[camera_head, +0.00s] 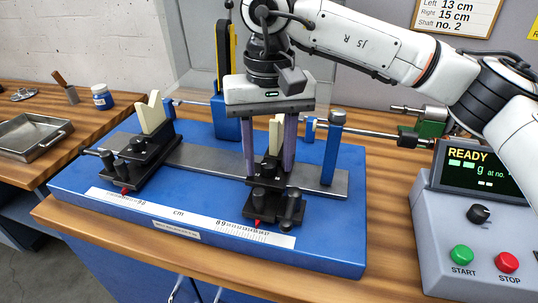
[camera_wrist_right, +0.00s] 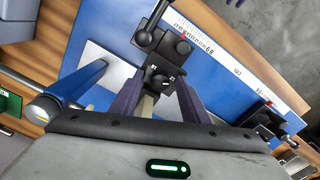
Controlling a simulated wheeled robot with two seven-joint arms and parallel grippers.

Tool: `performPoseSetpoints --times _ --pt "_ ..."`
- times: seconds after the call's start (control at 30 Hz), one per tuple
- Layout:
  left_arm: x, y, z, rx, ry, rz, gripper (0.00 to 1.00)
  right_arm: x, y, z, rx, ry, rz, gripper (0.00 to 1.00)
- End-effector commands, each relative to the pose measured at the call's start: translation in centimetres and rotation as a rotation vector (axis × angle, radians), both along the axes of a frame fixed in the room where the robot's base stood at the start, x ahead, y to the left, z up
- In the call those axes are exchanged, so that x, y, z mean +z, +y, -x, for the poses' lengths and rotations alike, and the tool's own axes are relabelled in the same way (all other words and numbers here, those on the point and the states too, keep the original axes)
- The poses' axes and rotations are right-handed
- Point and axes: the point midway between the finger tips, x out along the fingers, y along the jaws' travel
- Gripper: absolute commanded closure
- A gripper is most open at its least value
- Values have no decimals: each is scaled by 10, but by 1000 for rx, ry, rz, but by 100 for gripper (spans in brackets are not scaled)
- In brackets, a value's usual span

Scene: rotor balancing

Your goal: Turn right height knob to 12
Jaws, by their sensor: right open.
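The right support (camera_head: 262,200) is a black carriage with a cream V-block (camera_head: 275,135) on the blue balancing base. Its black height knob (camera_wrist_right: 162,80), with a pale pointer mark and small numbers around it, shows in the right wrist view; the numbers are too small to read surely. My right gripper (camera_head: 275,168) points down over this support. Its purple fingers are open, one on either side of the knob in the right wrist view (camera_wrist_right: 160,82); I cannot tell whether they touch it. My left gripper is in neither view.
The left support (camera_head: 128,172) has its own V-block. A blue post (camera_head: 332,155) stands right of the right support. A grey control box (camera_head: 480,235) reads READY at right. A note (camera_head: 455,14) lists left 13 cm, right 15 cm. A metal tray (camera_head: 35,137) lies far left.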

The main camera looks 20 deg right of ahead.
Motion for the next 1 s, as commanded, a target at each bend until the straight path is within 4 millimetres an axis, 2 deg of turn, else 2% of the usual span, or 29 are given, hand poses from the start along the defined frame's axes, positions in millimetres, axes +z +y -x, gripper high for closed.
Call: performPoseSetpoints --times 0.07,0.3,0.6,0.87,0.9,1.0 --pt "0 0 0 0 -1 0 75 0 0 0 0 0 0 58" --pt "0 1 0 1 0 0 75 0 0 0 0 0 0 99" --pt "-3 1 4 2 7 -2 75 0 0 0 -115 1 -1 100" --pt "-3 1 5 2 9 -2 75 1 0 0 -125 1 0 99" --pt "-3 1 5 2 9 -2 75 1 0 0 -125 1 0 72" --pt "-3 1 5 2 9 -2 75 1 0 0 -124 1 0 58"
